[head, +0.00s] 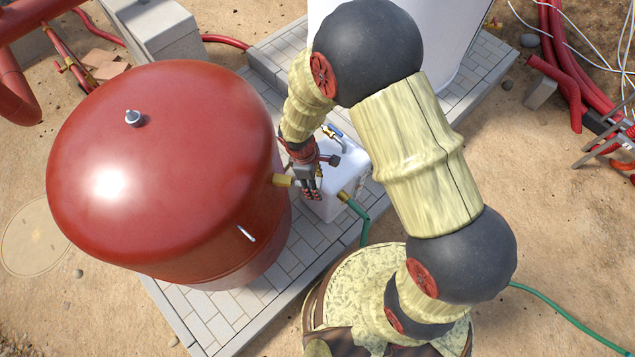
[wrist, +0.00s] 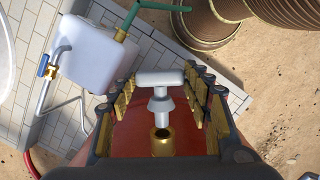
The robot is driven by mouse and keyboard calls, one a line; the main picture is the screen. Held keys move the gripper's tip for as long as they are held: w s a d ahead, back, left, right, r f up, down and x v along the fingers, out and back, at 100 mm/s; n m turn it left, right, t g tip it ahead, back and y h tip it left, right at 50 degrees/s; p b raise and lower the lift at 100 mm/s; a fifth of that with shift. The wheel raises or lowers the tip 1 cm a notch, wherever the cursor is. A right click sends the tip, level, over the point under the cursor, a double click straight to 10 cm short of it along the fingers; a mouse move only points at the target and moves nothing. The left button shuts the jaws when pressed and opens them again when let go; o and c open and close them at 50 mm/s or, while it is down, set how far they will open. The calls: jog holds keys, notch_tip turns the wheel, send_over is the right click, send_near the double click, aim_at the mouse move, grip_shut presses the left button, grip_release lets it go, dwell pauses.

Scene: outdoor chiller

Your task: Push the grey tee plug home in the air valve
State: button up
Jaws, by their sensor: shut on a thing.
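The grey tee plug (wrist: 160,80) is between the two fingers of my gripper (wrist: 160,74) in the wrist view, with its crossbar spanning them. My gripper is shut on it. The plug's stem points toward the brass mouth of the air valve (wrist: 163,143). The mouth's dark opening shows, and the stem's tip appears just outside it, roughly in line. In the head view my gripper (head: 311,186) is beside the brass air valve (head: 282,180) on the side of the red tank. The plug is too hidden there to make out.
The large red tank (head: 150,160) fills the left. A white container (head: 350,170) with a blue-handled tap (head: 333,131) and green hose (head: 357,211) stands close beside my gripper. Light paving (head: 205,310) lies below, and red pipes (head: 565,75) are at the far right.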

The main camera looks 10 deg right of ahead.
jog(key=shift+w+a, duration=0.25)
jog(key=shift+a, duration=0.35)
jog(key=shift+w+a, duration=0.2)
jog(key=shift+a, duration=0.4)
jog(key=shift+w+a, duration=0.25)
jog(key=shift+a, duration=0.35)
jog(key=shift+a, duration=0.15)
jog(key=o, duration=1.7)
jog(key=shift+o, duration=1.4)
jog(key=shift+o, duration=1.2)
